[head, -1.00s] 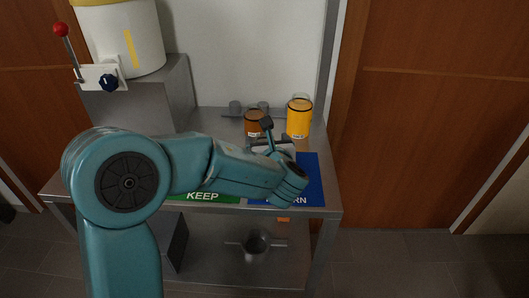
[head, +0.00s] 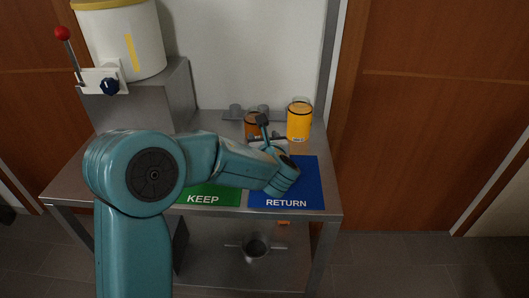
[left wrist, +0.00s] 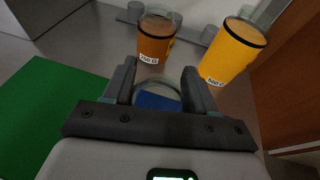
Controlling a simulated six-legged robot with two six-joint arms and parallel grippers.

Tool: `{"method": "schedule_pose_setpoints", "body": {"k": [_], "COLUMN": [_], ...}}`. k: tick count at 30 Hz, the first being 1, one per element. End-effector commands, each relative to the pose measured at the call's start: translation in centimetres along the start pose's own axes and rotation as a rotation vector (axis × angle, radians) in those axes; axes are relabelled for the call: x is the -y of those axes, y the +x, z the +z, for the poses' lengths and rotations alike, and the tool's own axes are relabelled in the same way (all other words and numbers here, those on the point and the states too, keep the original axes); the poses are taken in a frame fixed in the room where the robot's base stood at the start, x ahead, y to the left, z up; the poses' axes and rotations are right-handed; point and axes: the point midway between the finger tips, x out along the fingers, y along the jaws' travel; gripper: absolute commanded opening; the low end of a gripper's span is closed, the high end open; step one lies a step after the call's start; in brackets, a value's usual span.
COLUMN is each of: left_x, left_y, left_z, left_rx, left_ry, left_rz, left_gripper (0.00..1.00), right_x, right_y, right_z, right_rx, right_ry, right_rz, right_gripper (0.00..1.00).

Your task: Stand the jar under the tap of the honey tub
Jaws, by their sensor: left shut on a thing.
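The white honey tub (head: 124,42) with a yellow level strip stands on a grey metal block at the upper left in the head view. My left gripper (left wrist: 158,88) is shut on a clear, empty-looking glass jar (left wrist: 157,88), seen from above between the fingers in the left wrist view. Blue shows through the glass. In the head view my left gripper (head: 264,134) is over the back of the blue RETURN mat, and my arm mostly hides the held jar. My right gripper is not in view.
A filled amber jar (left wrist: 155,40) labelled 250 G and a filled yellow jar (left wrist: 232,52) labelled 500 G stand just beyond the fingers. The green KEEP mat (head: 207,197) lies left of the blue RETURN mat (head: 303,188). A grey rack (head: 234,113) is behind.

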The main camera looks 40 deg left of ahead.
Motion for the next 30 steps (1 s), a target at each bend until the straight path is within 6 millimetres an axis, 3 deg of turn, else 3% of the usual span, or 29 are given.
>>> {"method": "schedule_pose_setpoints", "body": {"k": [5, 11, 21, 24, 30], "left_x": [0.0, 0.0, 0.0, 0.1, 0.1], "left_y": [-0.1, -0.9, -4.0, -4.7, -5.6], "left_z": [0.0, 2.8, 12.9, 15.3, 18.2], "left_rx": [-0.007, -0.002, 0.0, -0.001, -0.002], "left_ry": [0.002, -0.003, -0.004, -0.003, -0.001], "left_rz": [-0.001, -0.001, -0.002, -0.002, -0.001], "left_gripper": [0.15, 0.15, 0.15, 0.15, 0.15], "right_x": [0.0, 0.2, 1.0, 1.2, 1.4], "right_y": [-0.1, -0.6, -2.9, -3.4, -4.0], "right_z": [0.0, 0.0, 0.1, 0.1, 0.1], "right_rx": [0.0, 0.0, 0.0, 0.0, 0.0], "right_ry": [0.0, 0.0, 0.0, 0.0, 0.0], "right_rz": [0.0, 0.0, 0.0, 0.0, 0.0], "right_gripper": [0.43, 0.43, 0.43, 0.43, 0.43]}}
